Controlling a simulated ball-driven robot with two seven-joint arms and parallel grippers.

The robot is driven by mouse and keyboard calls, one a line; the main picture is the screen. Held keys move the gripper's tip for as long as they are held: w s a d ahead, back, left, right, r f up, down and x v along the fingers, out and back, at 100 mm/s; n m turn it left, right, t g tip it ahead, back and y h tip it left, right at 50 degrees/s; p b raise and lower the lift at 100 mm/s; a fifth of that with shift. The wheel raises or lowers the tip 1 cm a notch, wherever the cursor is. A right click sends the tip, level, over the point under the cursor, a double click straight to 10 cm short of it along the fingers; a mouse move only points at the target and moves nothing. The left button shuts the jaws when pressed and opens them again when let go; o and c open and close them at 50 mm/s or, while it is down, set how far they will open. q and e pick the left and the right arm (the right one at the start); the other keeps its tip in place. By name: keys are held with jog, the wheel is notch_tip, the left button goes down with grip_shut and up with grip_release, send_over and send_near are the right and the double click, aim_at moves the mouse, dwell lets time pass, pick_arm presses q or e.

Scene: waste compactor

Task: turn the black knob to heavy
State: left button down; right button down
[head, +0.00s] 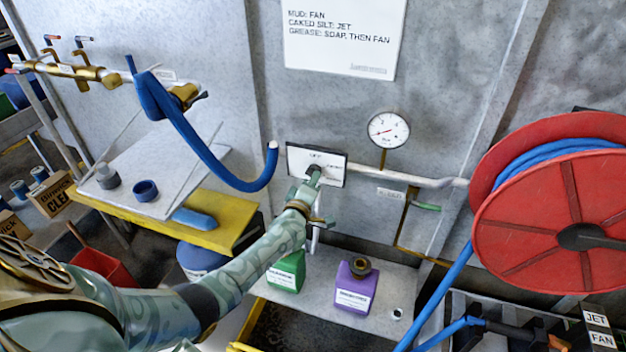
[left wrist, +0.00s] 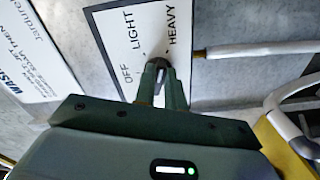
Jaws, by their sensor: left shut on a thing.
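A white dial plate (head: 333,164) with a black edge is fixed to the grey metal wall. In the left wrist view the plate (left wrist: 120,40) carries the words OFF, LIGHT and HEAVY around the black knob (left wrist: 158,64). My left gripper (head: 313,176) reaches the plate from below. In the left wrist view its two fingers (left wrist: 160,80) are closed around the knob's sides. The fingers cover much of the knob, and I cannot tell which word it points to. My right gripper is not in view.
A pressure gauge (head: 388,130) sits right of the plate, above a pale pipe (head: 405,177). A red hose reel (head: 550,215) stands at the right. A green jug (head: 287,271) and a purple jug (head: 355,287) stand on the shelf below. A blue hose (head: 205,150) hangs at the left.

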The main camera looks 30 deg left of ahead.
pick_arm(q)
jog(key=shift+f+m, duration=0.1)
jog(key=shift+m, duration=0.8)
jog(key=c, duration=1.5)
grip_release()
jog(key=shift+o, duration=0.2)
jog(key=p+v, duration=0.5)
jog(key=v, duration=1.1)
jog(key=shift+s+d, duration=0.15)
